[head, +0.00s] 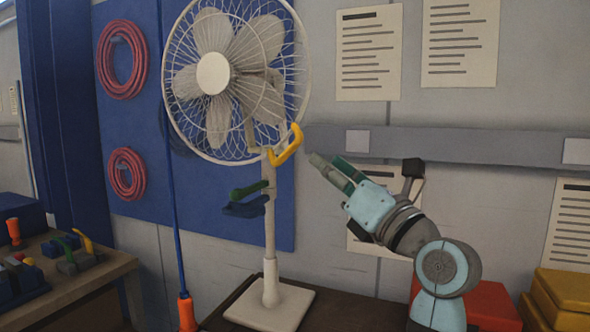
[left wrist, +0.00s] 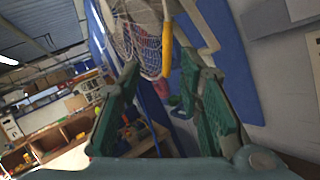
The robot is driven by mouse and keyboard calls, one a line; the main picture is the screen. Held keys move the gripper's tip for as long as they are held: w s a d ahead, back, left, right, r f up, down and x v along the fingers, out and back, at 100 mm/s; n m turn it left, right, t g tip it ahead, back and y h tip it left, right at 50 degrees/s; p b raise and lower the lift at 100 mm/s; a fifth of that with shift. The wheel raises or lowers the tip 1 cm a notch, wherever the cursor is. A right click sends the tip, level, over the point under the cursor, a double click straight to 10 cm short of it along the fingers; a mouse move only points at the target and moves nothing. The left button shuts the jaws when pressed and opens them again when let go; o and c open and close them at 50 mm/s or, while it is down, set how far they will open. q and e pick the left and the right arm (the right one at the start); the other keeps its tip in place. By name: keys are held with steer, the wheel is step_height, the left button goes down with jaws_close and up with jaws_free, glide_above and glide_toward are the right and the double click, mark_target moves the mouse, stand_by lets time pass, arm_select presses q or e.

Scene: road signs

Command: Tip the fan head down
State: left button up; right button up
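The white fan (head: 213,73) stands upright, with its round wire-caged head facing forward and slightly left on a pole. A yellow handle (head: 287,147) sticks out behind the head at its lower right. A green lever (head: 249,190) and a blue lever (head: 245,209) are on the pole below. My left gripper (head: 325,163) is just right of the yellow handle, apart from it. In the left wrist view, its green fingers (left wrist: 160,68) are spread and empty, with the yellow handle (left wrist: 167,48) and fan cage (left wrist: 137,40) beyond them. My right gripper is not in view.
The fan's square base (head: 270,306) rests on a dark tabletop. A blue cord with an orange end (head: 187,312) hangs left of the pole. Red and yellow boxes (head: 564,295) are at lower right. A grey wall rail (head: 470,147) runs behind my arm.

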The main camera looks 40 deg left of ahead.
mark_target(290, 154)
arm_select(q)
steer(key=w+a, duration=0.1)
steer(key=a, duration=0.3)
steer(key=w+a, duration=0.1)
steer(key=a, duration=0.3)
steer(key=w+a+r, duration=0.1)
steer(key=a, duration=0.3)
steer(key=shift+w+a+r, duration=0.1)
steer(key=shift+w+a, duration=0.1)
steer(key=shift+w+a+r, duration=0.1)
steer(key=shift+w+a, duration=0.1)
steer(key=shift+a, duration=0.1)
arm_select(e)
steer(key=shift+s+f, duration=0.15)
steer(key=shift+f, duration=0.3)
arm_select(q)
jaws_close()
